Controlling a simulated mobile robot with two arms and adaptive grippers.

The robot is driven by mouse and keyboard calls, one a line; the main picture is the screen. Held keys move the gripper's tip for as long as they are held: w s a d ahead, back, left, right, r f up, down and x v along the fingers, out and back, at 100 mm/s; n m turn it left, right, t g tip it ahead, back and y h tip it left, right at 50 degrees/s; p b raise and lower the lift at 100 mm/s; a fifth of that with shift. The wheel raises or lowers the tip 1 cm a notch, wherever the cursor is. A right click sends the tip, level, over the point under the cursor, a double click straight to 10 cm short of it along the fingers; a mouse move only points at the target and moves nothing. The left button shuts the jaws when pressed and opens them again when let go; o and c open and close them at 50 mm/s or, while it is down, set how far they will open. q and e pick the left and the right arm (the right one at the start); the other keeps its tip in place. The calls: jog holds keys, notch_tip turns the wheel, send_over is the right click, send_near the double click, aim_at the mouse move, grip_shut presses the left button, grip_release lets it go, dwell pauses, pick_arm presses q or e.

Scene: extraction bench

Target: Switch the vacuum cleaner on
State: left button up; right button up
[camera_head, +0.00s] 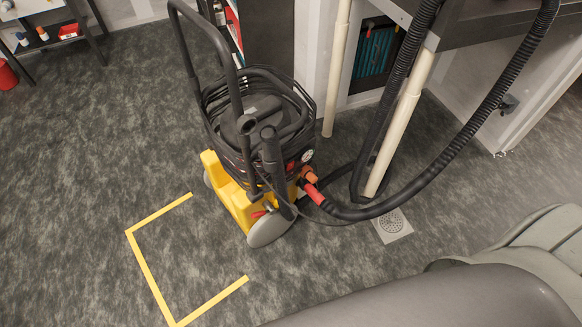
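The vacuum cleaner (232,191) stands on the floor near the middle of the head view. It has a yellow base, a black body wrapped in coiled cable and a tall black push handle (233,72). A red and orange connector (311,186) joins a black ribbed hose (455,150) to its right side. A small round white dial or label (307,156) shows on the body's right side. I cannot make out its marking or any switch position. Neither of my grippers is in view.
Yellow tape (150,272) marks an open-sided area on the floor left of the vacuum. A bench with pale pipes (396,125) stands behind right. A floor drain (392,224) lies right of the vacuum. A shelf (50,38) is at the far left. The left floor is mostly clear.

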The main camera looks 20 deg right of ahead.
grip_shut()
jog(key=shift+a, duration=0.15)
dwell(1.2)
